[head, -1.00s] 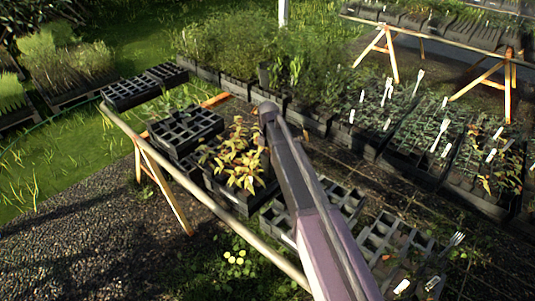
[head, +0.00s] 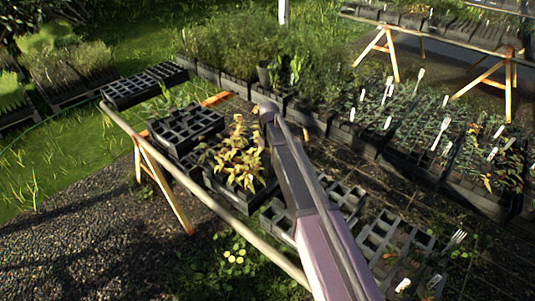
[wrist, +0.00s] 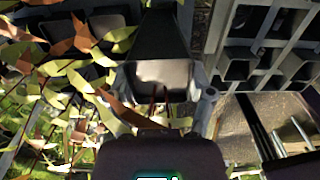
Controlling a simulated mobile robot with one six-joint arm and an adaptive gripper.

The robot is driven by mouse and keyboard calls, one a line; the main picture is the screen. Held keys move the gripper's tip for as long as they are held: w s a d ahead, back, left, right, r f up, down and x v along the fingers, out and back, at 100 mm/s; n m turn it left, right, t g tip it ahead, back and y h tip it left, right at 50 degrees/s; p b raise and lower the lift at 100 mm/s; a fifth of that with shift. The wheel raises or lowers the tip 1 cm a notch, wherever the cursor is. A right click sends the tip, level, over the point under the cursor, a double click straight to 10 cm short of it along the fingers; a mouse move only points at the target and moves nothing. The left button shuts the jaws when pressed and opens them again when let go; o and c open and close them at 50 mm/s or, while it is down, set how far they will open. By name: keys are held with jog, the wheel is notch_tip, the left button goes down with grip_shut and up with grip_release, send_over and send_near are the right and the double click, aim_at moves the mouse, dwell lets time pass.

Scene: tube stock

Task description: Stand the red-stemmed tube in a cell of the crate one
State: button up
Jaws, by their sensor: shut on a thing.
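In the wrist view my gripper (wrist: 160,85) is shut on a dark tapered tube (wrist: 172,35), which shows at the middle of the picture. Thin reddish stems (wrist: 155,108) show just below the pale opening, near the gripper body; I take this as the red-stemmed tube. Its lower end is not clear. A dark crate with open square cells (wrist: 262,32) lies to the right of the tube. I cannot tell whether the tube is inside a cell. In the head view my arm hides the gripper and the tube. No label shows which crate is crate one.
A yellow-leaved plant (head: 240,155) stands in a dark crate (head: 228,195); leaves crowd the left of the wrist view. Other dark crates stand on the bench, one behind left (head: 187,128) and one at right (head: 385,240). A rail (head: 210,200) runs along the bench's front edge.

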aim_at(268, 170)
jog(key=shift+f+b, duration=4.4)
jog(key=shift+f, duration=0.05)
jog(key=shift+f+b, duration=0.3)
jog(key=o, duration=1.2)
jog(key=shift+r, duration=0.2)
